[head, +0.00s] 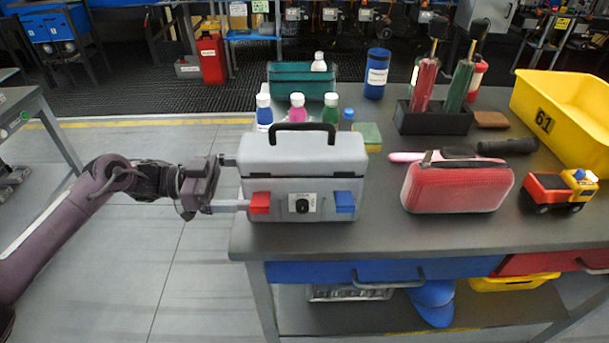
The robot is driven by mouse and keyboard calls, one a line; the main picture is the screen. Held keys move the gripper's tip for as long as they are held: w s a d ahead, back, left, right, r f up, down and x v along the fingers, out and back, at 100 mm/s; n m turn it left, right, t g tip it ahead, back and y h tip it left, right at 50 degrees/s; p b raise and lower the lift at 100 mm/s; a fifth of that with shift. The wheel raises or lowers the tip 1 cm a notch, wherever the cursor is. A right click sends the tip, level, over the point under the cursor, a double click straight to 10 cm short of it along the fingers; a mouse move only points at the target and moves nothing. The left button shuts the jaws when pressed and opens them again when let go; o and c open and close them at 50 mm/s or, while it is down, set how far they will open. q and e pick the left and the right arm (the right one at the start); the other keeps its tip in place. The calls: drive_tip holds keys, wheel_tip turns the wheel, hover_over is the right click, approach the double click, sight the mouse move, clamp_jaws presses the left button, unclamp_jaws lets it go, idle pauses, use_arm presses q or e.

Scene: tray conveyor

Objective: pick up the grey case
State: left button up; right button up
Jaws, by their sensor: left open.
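The grey case (303,160) stands upright at the left front part of the table. It has a black top handle (303,127), a red latch and a blue latch on its front, and a dark knob between them. My left gripper (234,183) is at the case's left side, with its jaws open and pointing right. The upper finger ends at the case's left edge, and the lower finger reaches near the red latch. I cannot tell whether either finger touches the case. My right gripper is not in view.
A red zipped case (458,187) lies to the right, with a toy truck (558,190) beyond it. Several bottles and a green bin (302,80) stand behind the grey case. A yellow crate (567,112) is at the back right. Open floor lies left of the table (400,237).

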sight(269, 180)
use_arm(q)
drive_tip(key=d+p, duration=0.1)
drive_tip(key=d, duration=0.4)
drive_tip(key=shift+d+f, duration=0.15)
drive_tip(key=c, duration=1.6)
drive_tip(key=shift+o, duration=0.2)
drive_tip(key=shift+w+r, duration=0.15)
drive_tip(key=shift+r, duration=0.05)
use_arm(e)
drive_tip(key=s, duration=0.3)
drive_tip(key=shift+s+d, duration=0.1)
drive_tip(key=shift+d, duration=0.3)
